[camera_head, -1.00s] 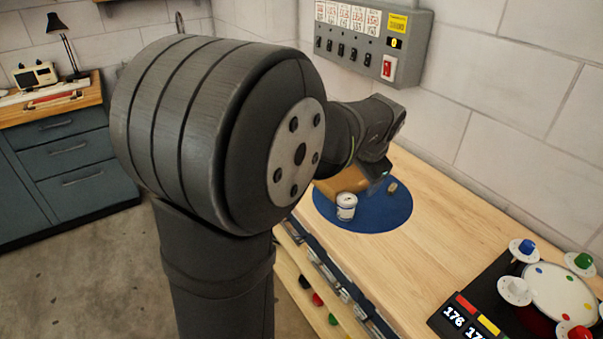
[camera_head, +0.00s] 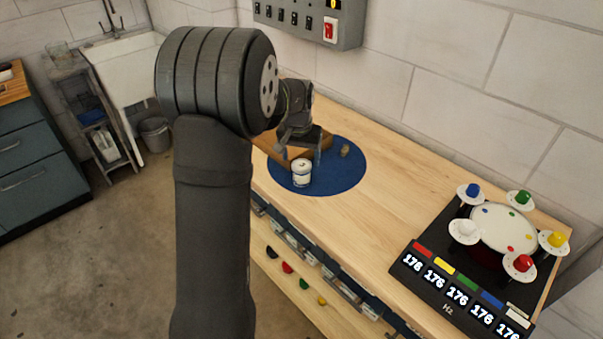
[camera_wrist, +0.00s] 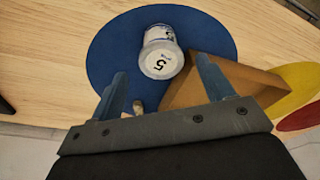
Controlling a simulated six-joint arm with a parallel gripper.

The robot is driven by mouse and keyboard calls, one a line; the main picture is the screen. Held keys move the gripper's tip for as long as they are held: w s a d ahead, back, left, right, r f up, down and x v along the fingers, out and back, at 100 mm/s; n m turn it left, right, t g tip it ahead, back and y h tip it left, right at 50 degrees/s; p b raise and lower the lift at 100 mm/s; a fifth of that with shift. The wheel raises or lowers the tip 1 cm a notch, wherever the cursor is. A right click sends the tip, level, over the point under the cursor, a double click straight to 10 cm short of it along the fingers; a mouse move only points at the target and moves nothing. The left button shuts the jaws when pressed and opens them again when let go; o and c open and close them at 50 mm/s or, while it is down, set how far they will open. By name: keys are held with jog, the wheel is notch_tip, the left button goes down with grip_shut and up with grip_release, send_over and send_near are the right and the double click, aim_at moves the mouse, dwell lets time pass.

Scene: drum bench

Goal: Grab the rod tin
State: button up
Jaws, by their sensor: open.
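A white tin (camera_head: 302,173) with blue markings stands upright near the front of a round blue mat (camera_head: 340,183) on the wooden bench. In the wrist view the tin (camera_wrist: 162,55) shows a pale lid with a dark "5" and lies ahead of the fingers, roughly between their lines. My gripper (camera_head: 306,152) is above and behind the tin, over the mat. In the wrist view my gripper (camera_wrist: 163,74) has its two bluish fingers wide apart, with nothing held between them. I cannot tell the exact height gap to the tin.
A small brown cork-like piece (camera_head: 345,150) stands on the mat. A drum device (camera_head: 503,232) with coloured knobs is at the right. Bare bench lies between.

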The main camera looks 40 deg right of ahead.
aim_at(302, 165)
jog(key=f, duration=0.2)
jog(key=d+f, duration=0.1)
jog(key=f, duration=0.2)
jog(key=w+f, duration=0.1)
jog(key=f, duration=0.1)
jog(key=shift+d+f, duration=0.15)
jog(key=c, duration=1)
